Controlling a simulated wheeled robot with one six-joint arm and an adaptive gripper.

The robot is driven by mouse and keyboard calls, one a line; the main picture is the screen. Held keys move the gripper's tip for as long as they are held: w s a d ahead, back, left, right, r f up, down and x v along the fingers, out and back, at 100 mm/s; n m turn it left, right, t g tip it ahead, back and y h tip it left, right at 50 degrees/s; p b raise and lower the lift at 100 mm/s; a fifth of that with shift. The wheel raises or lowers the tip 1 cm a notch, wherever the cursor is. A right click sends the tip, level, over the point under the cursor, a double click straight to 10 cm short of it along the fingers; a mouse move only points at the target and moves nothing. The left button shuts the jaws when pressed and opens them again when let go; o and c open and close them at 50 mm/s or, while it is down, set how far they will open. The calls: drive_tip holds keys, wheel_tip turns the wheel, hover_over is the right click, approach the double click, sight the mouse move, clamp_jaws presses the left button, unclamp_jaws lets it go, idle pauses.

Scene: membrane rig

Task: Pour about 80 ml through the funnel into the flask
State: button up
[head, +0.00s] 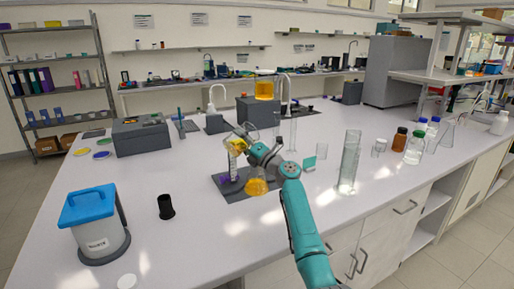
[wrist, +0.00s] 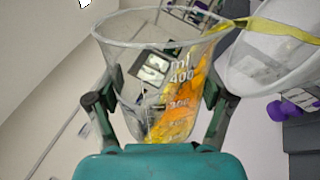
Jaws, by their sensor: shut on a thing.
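My gripper (wrist: 160,95) is shut on a clear glass beaker (wrist: 145,60), a finger on each side. The beaker has white ml markings and is strongly tilted, with orange-yellow liquid along one wall. A yellow stream crosses its lip to the pale, wide funnel (wrist: 270,65) at the right. In the head view my gripper (head: 254,149) is beside the rig, where beaker and funnel overlap and are hard to separate. A flask (head: 256,186) with amber liquid stands on the dark rig base. The funnel's inside level is hidden.
A purple clamp part (wrist: 282,108) is close to the funnel. A tall glass cylinder (head: 349,162) stands right of my arm, with several bottles beyond. A black cup (head: 166,207) and blue-lidded container (head: 93,225) are at left. The front middle bench is clear.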

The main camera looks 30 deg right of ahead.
drive_tip(key=shift+r+m, duration=0.3)
drive_tip(key=shift+m, duration=0.2)
idle(1.8)
